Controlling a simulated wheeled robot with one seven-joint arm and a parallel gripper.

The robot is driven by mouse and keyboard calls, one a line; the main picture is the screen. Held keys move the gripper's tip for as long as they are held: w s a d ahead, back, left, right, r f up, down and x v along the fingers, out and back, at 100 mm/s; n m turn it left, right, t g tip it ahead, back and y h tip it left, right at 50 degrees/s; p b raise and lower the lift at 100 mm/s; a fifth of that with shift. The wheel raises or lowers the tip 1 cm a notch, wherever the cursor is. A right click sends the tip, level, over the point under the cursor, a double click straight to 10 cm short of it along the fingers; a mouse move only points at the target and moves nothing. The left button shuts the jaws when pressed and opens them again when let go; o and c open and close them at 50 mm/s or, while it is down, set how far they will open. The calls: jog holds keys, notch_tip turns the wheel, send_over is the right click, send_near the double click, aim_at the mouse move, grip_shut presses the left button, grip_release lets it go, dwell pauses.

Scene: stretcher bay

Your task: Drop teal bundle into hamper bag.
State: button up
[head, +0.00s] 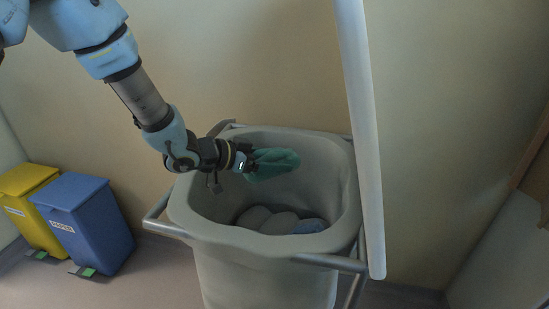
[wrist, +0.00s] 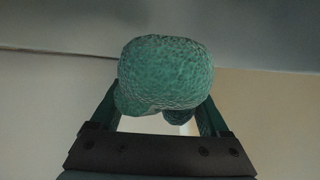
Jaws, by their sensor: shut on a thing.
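The teal bundle (head: 274,163) is in my gripper (head: 252,162), over the open mouth of the hamper bag. In the wrist view the bundle (wrist: 166,75) fills the space between the two fingers of my gripper (wrist: 160,115), which are shut on it. The grey hamper bag (head: 265,270) hangs in a metal frame, with its mouth open. The bundle shows in front of the bag's far inner wall, above the contents. Its exact height relative to the rim is hard to tell.
Grey and bluish bundles (head: 268,220) lie inside the bag. A pale upright pole (head: 358,130) stands at the bag's right side. A blue bin (head: 95,225) and a yellow bin (head: 22,205) stand on the floor at left. A wall is close behind the hamper.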

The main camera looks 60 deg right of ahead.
notch_tip(320, 180, down, 2)
jog(key=shift+b, duration=0.45)
jog(key=o, duration=1.5)
jog(key=b+v, duration=0.2)
jog(key=v, duration=0.8)
jog(key=shift+w+a+r, duration=0.15)
jog(key=shift+w+a, duration=0.1)
jog(key=shift+a, duration=0.05)
jog(key=shift+w, duration=0.1)
